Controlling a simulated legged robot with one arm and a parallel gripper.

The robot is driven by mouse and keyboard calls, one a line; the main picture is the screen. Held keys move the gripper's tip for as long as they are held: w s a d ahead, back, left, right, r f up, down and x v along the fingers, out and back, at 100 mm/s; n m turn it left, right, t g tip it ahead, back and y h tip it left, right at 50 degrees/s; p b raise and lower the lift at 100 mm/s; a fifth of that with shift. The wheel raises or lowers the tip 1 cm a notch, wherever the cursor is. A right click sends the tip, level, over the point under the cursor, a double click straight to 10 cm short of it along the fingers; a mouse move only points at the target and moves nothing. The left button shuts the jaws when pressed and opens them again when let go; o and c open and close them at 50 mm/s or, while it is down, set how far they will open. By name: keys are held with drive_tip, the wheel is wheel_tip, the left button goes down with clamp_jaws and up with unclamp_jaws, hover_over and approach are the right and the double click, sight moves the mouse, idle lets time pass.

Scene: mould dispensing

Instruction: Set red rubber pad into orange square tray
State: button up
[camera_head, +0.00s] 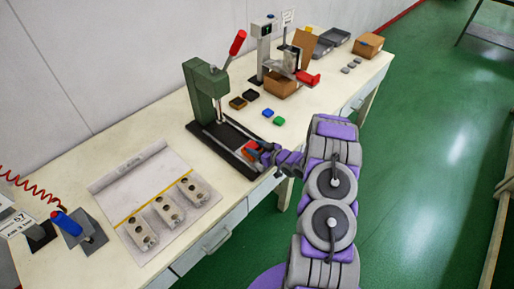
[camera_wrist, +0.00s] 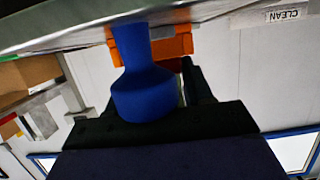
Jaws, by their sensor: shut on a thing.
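My gripper (camera_head: 257,150) is low at the front edge of the black press base. A small red-orange shape (camera_head: 249,146) shows at its tips; I take it for the orange square tray with the red rubber pad at it, but cannot separate them there. In the wrist view, which is upside down, the orange tray (camera_wrist: 172,47) sits against the table surface. A dark red sliver (camera_wrist: 186,64), likely the pad, shows by my dark jaws, which are shut on it. A large blue rounded shape (camera_wrist: 143,92) hides most of the grip; I cannot tell what it is.
A green press (camera_head: 203,90) with a red lever stands behind the gripper. A sheet with several grey moulds (camera_head: 167,211) lies left. Cardboard boxes stand at the far right.

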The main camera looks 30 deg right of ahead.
drive_tip(key=shift+f, duration=0.1)
drive_tip(key=o, duration=1.1)
drive_tip(key=shift+s+f, duration=0.1)
drive_tip(key=p+v, duration=0.2)
drive_tip(key=v, duration=1.5)
drive_tip(key=shift+d+r, duration=0.2)
